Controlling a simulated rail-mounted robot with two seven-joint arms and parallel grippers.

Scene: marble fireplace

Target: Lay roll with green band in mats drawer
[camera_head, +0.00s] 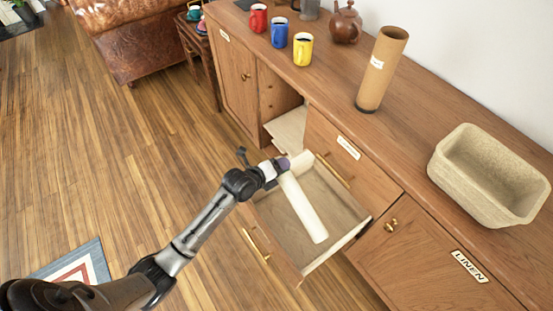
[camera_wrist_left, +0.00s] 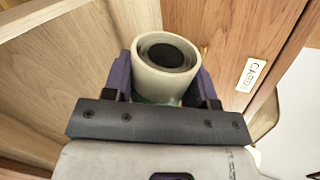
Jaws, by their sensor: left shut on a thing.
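A pale, cream-white roll (camera_head: 305,208) slants across the open drawer (camera_head: 338,198) in the head view. My left gripper (camera_head: 283,165) is shut on its upper end, near the drawer's back left side. In the left wrist view, the roll's round hollow end (camera_wrist_left: 168,54) sits between the two purple finger pads, with a trace of green below it, partly hidden by the gripper. The roll's other end is over the drawer's front right part. I cannot tell whether it touches the drawer floor. No label on the open drawer is readable. My right gripper is not in view.
Above the open drawer is a closed drawer with a white label (camera_head: 348,147); a CARDS label (camera_wrist_left: 252,75) shows in the left wrist view. On the top stand a brown cardboard tube (camera_head: 382,70), several mugs (camera_head: 279,34), a teapot (camera_head: 346,24) and a beige basket (camera_head: 488,175). A LINEN door (camera_head: 430,250) is at right.

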